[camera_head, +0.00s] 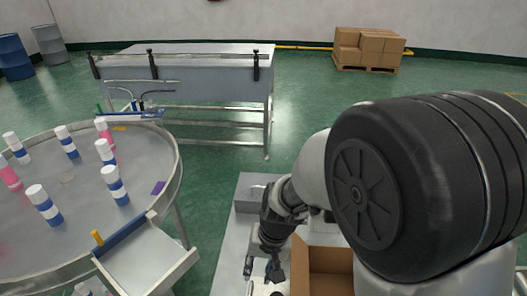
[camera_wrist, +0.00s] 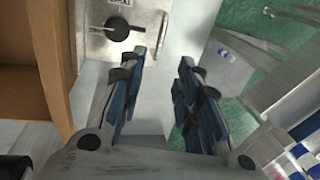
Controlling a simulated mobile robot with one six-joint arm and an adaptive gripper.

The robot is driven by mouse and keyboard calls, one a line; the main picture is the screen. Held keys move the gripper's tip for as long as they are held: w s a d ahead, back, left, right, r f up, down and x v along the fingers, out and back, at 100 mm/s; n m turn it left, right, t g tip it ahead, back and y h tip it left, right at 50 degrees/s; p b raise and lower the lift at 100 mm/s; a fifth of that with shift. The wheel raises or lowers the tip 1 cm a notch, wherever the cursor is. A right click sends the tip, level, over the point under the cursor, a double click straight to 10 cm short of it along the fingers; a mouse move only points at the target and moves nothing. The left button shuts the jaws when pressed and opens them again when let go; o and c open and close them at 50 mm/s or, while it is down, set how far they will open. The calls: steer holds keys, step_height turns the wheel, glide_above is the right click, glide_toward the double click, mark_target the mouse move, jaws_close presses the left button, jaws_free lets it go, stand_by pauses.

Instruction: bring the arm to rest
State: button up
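My gripper (camera_head: 261,267) hangs at the end of my bent arm in the head view, pointing down beside an open cardboard box (camera_head: 328,262). In the wrist view my gripper (camera_wrist: 164,60) has its two blue-padded fingers apart, with nothing between them. The cardboard box shows at the left edge of the wrist view (camera_wrist: 38,70). A metal plate with a black knob (camera_wrist: 118,29) lies beyond the fingertips.
A round metal table (camera_head: 95,213) at the left carries several white-capped cans in blue or pink, with a chute (camera_head: 150,258) at its edge. A steel bench (camera_head: 190,70) stands behind. Stacked cartons (camera_head: 368,45) sit on a pallet. Green floor between is clear.

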steer(key=s+d+r+t+h, duration=0.1)
steer(key=s+d+r+t, duration=0.1)
steer(key=s+d+r, duration=0.5)
steer(key=s+d+r+n+t+h, duration=0.1)
steer(key=s+d+r+t, duration=0.1)
steer(key=s+d+r, duration=0.5)
step_height(320, 180, up, 5)
steer(key=shift+s+d+r, duration=0.1)
steer(key=shift+s+d, duration=0.2)
steer(key=shift+d, duration=0.55)
steer(key=shift+o, duration=0.3)
stand_by(0.5)
